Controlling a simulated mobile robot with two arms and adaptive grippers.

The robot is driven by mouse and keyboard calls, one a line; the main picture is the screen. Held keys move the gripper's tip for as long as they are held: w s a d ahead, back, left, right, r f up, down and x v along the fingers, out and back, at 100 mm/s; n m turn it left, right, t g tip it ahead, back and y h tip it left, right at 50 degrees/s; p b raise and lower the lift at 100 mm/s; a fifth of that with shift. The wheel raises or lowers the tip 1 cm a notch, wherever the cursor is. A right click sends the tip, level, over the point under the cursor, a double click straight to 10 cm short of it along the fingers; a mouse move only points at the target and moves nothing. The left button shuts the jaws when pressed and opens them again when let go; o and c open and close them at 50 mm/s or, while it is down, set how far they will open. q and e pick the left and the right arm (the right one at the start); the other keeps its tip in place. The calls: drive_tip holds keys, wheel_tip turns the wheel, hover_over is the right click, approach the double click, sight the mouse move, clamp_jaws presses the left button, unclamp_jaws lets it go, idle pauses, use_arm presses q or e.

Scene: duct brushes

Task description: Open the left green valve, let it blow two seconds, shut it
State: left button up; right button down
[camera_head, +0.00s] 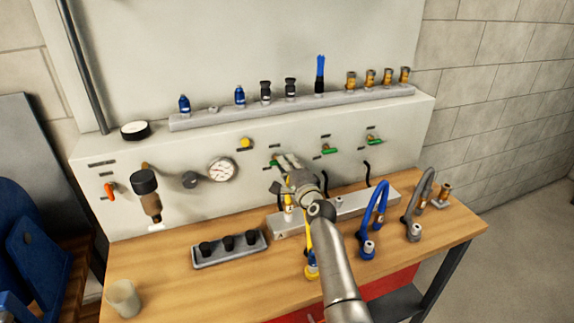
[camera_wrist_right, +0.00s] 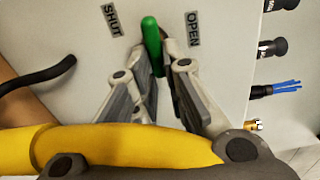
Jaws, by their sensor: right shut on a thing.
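The left green valve (camera_head: 273,163) is on the grey panel, its lever partly hidden behind my right gripper (camera_head: 281,160). In the right wrist view the green lever (camera_wrist_right: 151,40) stands between my right gripper's fingertips (camera_wrist_right: 155,56), with the SHUT label (camera_wrist_right: 111,20) on its left and the OPEN label (camera_wrist_right: 193,29) on its right. The gripper is shut on this lever. The lever's pivot is mostly hidden, and I cannot tell whether the valve is open. My left gripper is in neither view.
Two more green valves, a middle one (camera_head: 329,150) and a right one (camera_head: 374,140), are on the panel. A yellow hose (camera_head: 309,245), a blue hose (camera_head: 372,212) and a grey hose (camera_head: 415,205) stand near my arm. A black-plug tray (camera_head: 230,257) lies left.

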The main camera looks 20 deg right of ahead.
drive_tip(key=shift+f, duration=0.1)
drive_tip(key=c, duration=1.5)
unclamp_jaws()
drive_tip(key=s, duration=0.7)
drive_tip(key=shift+s+d, duration=0.15)
drive_tip(key=shift+s, duration=0.15)
